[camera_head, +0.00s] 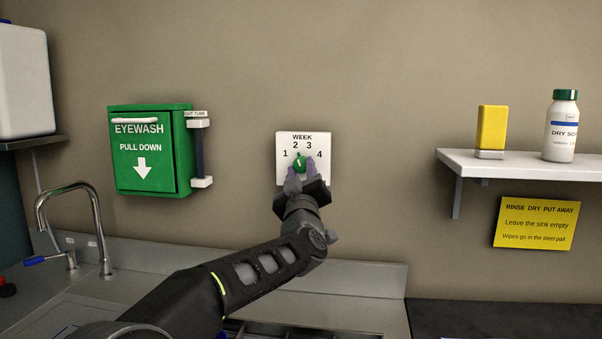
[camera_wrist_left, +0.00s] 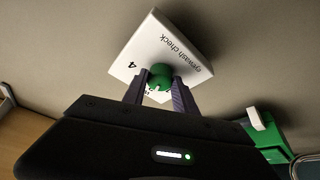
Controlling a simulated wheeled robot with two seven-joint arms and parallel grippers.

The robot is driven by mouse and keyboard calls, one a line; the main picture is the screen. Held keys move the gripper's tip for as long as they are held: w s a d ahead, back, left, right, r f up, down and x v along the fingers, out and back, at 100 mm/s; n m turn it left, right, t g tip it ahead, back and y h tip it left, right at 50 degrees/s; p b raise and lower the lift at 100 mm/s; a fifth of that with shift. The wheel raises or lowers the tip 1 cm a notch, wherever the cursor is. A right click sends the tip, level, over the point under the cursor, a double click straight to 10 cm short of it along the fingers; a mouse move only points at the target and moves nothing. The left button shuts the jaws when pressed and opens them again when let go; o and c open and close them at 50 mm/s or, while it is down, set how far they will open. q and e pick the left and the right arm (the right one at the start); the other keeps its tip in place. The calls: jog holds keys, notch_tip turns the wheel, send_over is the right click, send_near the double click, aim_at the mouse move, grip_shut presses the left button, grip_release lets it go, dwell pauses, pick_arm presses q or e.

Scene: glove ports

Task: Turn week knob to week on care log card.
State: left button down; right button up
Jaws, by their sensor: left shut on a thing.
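The week dial plate (camera_head: 286,143) is a white square on the wall, marked WEEK with 1, 2, 3 and 4 in an arc. Its green knob (camera_head: 299,161) sits at the plate's centre. A small pale mark shows on the knob, but which number it points to is hard to tell. My left gripper (camera_head: 302,170) is shut on the knob from the front, one finger on each side. In the left wrist view the green knob (camera_wrist_left: 160,76) is between the fingers, and the plate (camera_wrist_left: 160,45) reads "eyewash check". No care log card is recognisable. My right gripper is out of view.
A green eyewash box (camera_head: 152,150) hangs left of the dial. A white shelf (camera_head: 520,166) on the right holds a yellow block (camera_head: 491,127) and a white bottle (camera_head: 561,128). A yellow notice (camera_head: 536,223) is below it. A tap (camera_head: 100,225) stands at the lower left.

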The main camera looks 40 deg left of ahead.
pick_arm(q)
jog(key=c, duration=1)
grip_release()
jog(key=b+v, duration=0.1)
jog(key=v, duration=0.6)
jog(key=shift+s+d+f+b, duration=0.15)
jog(key=shift+s+d+b, duration=0.15)
jog(key=shift+b, duration=0.1)
